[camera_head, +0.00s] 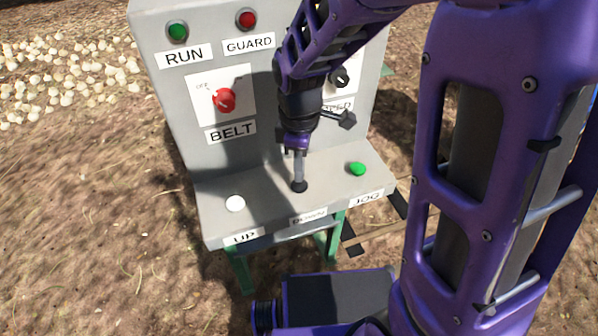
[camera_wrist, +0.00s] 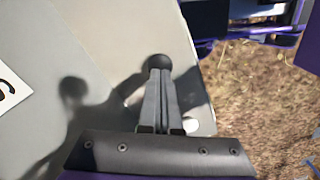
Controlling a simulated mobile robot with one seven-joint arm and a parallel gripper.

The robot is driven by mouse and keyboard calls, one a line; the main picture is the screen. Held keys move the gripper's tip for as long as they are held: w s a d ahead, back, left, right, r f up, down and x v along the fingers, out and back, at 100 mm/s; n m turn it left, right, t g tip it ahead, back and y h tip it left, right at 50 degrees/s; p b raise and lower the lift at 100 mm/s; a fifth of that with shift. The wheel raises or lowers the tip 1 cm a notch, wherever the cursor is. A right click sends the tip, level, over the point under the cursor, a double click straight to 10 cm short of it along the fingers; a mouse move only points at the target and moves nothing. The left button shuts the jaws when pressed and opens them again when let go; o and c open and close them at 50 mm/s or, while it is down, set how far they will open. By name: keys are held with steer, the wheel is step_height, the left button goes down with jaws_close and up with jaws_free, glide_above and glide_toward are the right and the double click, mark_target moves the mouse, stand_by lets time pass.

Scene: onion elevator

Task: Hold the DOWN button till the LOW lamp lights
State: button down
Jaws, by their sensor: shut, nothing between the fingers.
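The black DOWN button (camera_head: 299,187) sits on the sloping shelf of the grey control panel, between the UP and JOG buttons. Its label (camera_head: 308,217) is small and hard to read. My gripper (camera_head: 299,178) is shut and empty, pointing down with its fingertips at the button. In the wrist view the shut fingers (camera_wrist: 158,75) end at the black button (camera_wrist: 158,62), partly covering it. I cannot tell whether the button is pressed in. I see no lamp labelled LOW; my arm hides the upper right of the panel.
The white UP button (camera_head: 235,204) is left of my gripper and the green JOG button (camera_head: 357,169) is right. The red BELT knob (camera_head: 223,101), green RUN lamp (camera_head: 177,31) and red GUARD lamp (camera_head: 246,18) are on the upright face. Onions (camera_head: 70,75) lie on the ground left.

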steer(key=shift+f, duration=0.25)
stand_by(0.4)
steer(key=shift+f, duration=0.85)
stand_by(4.4)
step_height(320, 180, up, 7)
steer(key=p, duration=0.6)
stand_by(0.7)
